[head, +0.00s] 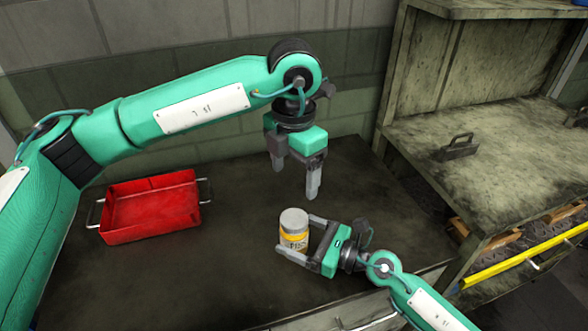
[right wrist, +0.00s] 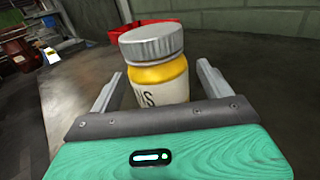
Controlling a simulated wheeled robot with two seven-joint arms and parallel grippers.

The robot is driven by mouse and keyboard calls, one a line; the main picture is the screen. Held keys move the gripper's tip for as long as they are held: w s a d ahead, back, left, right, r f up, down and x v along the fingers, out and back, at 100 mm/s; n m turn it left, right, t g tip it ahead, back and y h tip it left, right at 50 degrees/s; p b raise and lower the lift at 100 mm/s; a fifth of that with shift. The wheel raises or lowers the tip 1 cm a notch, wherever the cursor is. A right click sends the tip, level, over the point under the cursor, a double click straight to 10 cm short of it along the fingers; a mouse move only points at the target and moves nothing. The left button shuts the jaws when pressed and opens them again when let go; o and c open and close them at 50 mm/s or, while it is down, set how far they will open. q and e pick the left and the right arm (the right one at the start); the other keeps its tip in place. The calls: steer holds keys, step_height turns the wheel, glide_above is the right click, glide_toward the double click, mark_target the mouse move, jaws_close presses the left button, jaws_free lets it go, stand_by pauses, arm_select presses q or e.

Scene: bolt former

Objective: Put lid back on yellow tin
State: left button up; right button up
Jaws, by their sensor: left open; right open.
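The yellow tin (head: 294,241) stands upright on the dark worktop, with a white label and dark lettering. Its grey ribbed lid (head: 293,218) rests on top; I cannot tell whether it is fully seated. My right gripper (head: 297,235) is open, with one finger on each side of the tin. The right wrist view shows the tin (right wrist: 160,75) and lid (right wrist: 151,44) between the spread fingers, with a visible gap at the right finger. My left gripper (head: 297,183) is open and empty, pointing down above the lid and apart from it.
A red tray (head: 150,217) with metal handles lies on the worktop (head: 230,265) at the left. A worn bench (head: 475,165) with a dark handled object (head: 459,147) stands at the right, with a yellow rail (head: 525,257) below. The worktop between tray and tin is clear.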

arm_select(q)
step_height(320, 180, down, 4)
steer(key=b, duration=0.4)
steer(key=shift+f, duration=0.2)
arm_select(e)
steer(key=v, duration=1.1)
steer(key=shift+s+d+f, duration=0.1)
steer(key=shift+d+f, duration=0.05)
steer(key=shift+d, duration=0.05)
arm_select(q)
steer(key=shift+f, duration=0.1)
arm_select(e)
steer(key=shift+s+d, duration=0.25)
steer(key=shift+d, duration=0.3)
